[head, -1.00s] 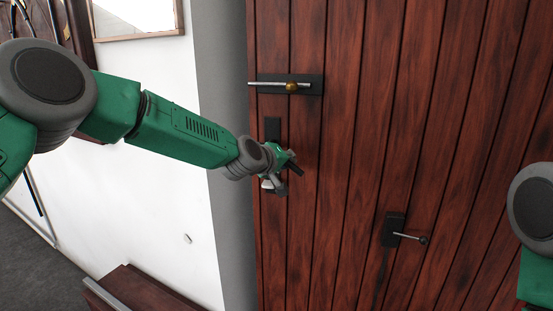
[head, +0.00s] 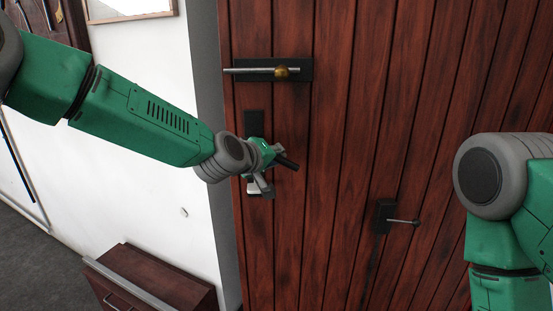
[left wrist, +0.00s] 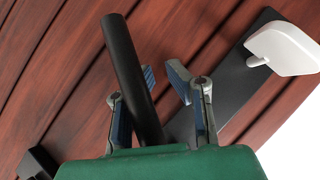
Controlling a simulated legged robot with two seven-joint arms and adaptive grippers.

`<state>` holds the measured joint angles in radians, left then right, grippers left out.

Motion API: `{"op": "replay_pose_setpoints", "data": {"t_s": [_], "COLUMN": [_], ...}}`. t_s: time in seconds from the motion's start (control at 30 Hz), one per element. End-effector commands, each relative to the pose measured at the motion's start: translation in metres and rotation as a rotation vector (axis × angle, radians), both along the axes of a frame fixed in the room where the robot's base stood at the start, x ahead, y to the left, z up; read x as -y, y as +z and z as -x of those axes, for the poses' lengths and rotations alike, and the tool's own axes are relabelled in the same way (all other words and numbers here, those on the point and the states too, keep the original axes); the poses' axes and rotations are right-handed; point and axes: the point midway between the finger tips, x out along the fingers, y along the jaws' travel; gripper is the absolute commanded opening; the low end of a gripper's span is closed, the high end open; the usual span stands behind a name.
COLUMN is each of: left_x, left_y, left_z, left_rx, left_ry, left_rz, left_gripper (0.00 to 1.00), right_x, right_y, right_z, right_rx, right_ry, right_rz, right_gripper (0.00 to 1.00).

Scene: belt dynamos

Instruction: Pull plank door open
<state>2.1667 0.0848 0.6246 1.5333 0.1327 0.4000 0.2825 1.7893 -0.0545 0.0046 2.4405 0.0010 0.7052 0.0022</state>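The plank door (head: 330,130) is dark reddish-brown wood and fills the right of the head view; it looks shut. A black plate (head: 253,122) sits near its left edge, and a white fitting (left wrist: 285,48) is at one end of it in the left wrist view. My left gripper (head: 270,168) is at this plate, with its fingers (left wrist: 162,78) apart. A black bar handle (left wrist: 125,70) passes beside the left finger and crosses in front of it; I cannot tell whether they touch. The bar's base is hidden behind my green gripper body. My right gripper is out of view.
A bolt with a brass knob (head: 281,71) is above the plate. A small lever on a black plate (head: 385,216) is lower right. A dark wooden cabinet (head: 160,283) stands at lower left by the white wall (head: 140,200). My right arm is at the right edge.

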Motion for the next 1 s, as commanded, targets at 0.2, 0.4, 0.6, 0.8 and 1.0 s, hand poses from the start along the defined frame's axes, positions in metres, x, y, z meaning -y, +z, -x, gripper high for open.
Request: {"op": "replay_pose_setpoints", "data": {"t_s": [0.2, 0.4, 0.6, 0.8, 1.0], "left_x": [0.002, 0.000, -0.012, -0.032, -0.045], "left_y": [-0.005, -0.003, 0.009, 0.022, 0.027], "left_z": [0.004, 0.006, 0.027, 0.052, 0.063], "left_rx": [-0.009, -0.008, -0.006, -0.002, -0.003], "left_ry": [-0.004, -0.005, -0.004, 0.001, 0.006], "left_rz": [-0.006, -0.005, -0.005, 0.001, 0.003], "left_gripper": [0.36, 0.36, 0.36, 0.36, 0.36], "right_x": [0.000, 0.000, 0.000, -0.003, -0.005], "right_y": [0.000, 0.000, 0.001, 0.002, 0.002], "right_z": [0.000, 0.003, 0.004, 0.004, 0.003], "right_rx": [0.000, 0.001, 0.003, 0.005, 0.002], "right_ry": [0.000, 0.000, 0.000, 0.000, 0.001], "right_rz": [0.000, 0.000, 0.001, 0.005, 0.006], "right_gripper": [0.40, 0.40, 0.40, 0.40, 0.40]}}
